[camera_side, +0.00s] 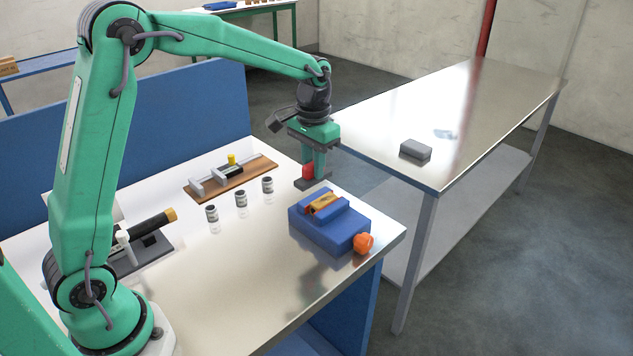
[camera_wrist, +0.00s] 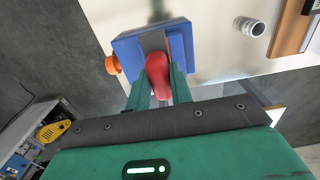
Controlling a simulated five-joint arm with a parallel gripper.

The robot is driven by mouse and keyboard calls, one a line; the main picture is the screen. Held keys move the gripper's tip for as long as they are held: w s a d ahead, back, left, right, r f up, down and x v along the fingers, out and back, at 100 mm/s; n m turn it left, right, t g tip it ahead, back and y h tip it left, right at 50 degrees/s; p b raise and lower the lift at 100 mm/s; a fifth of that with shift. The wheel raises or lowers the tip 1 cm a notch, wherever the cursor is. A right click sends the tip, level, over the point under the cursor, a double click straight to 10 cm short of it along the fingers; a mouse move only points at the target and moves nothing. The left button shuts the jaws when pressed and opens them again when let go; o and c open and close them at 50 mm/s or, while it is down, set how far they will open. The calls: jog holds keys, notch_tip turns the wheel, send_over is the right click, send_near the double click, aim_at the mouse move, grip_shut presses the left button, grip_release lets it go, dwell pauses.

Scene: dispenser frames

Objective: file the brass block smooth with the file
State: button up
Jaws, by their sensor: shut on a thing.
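My gripper (camera_side: 316,170) is shut on the red handle (camera_side: 308,171) of the file, above the back edge of the vise. The file's dark grey flat body (camera_side: 313,184) hangs below the fingers. The brass block (camera_side: 325,204) sits between the jaws of the blue vise (camera_side: 345,237), behind and above its orange knob (camera_side: 363,243). In the side view the file is up and left of the block, seemingly apart from it. In the wrist view the red handle (camera_wrist: 158,75) is between the fingers, in front of the vise (camera_wrist: 127,48); the brass block cannot be made out there.
Several small dark-lidded jars (camera_side: 241,198) stand left of the vise. A wooden board with a clamp-like fixture (camera_side: 229,178) lies behind them. A black-handled tool (camera_side: 148,230) rests at the left. A grey block (camera_side: 415,150) lies on the separate metal table (camera_side: 460,115). The front bench top is clear.

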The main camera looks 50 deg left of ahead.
aim_at(313, 184)
jog(key=shift+f, duration=2.7)
jog(key=shift+w+f, duration=0.2)
jog(key=shift+f, duration=0.7)
jog(key=shift+c, duration=0.2)
jog(key=shift+w, duration=3.15)
grip_shut()
jog(key=shift+s, duration=3.3)
jog(key=shift+s+r, duration=0.1)
jog(key=shift+r, duration=4.05)
jog(key=shift+d, duration=0.1)
